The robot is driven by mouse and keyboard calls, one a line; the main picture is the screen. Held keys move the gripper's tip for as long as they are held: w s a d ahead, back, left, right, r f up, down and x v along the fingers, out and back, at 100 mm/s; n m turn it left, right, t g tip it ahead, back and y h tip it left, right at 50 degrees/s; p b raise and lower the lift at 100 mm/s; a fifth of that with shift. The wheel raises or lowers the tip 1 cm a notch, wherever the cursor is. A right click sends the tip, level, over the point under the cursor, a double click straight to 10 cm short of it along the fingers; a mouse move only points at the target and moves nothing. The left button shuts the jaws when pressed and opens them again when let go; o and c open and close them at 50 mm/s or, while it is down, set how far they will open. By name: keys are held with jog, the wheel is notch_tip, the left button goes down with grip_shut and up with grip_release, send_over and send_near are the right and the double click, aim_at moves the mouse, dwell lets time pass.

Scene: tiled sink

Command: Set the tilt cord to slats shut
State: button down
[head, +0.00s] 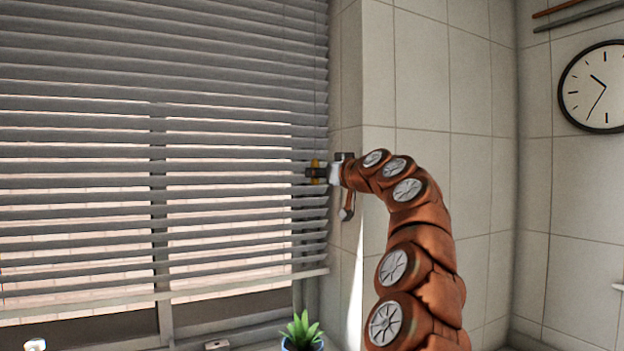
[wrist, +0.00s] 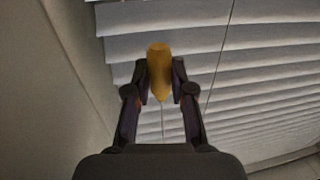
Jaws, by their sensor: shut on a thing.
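The blind (head: 80,130) covers the window at left in the head view. Its grey slats are tilted with gaps between them, and the light outside shows through. My gripper (head: 318,172) is at the blind's right edge, beside the tiled wall. In the wrist view my gripper (wrist: 160,85) is shut on a yellow-orange tassel (wrist: 159,65) of the tilt cord, with a finger on each side. A thin cord (wrist: 162,122) shows below the tassel. The slats (wrist: 240,80) lie close behind it.
A potted green plant (head: 301,330) stands below the blind's right end. A tiled wall corner (head: 378,80) is just right of my gripper. A round clock (head: 597,88) hangs on the right wall, with rails (head: 575,14) above it.

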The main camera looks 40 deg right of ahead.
notch_tip(320, 180, up, 4)
jog(key=p, duration=0.2)
jog(key=shift+r+p, duration=0.2)
jog(key=shift+p, duration=0.15)
jog(key=shift+s+r, duration=0.15)
jog(key=shift+r, duration=0.05)
jog(key=c, duration=1)
grip_release()
jog(key=shift+f, duration=0.1)
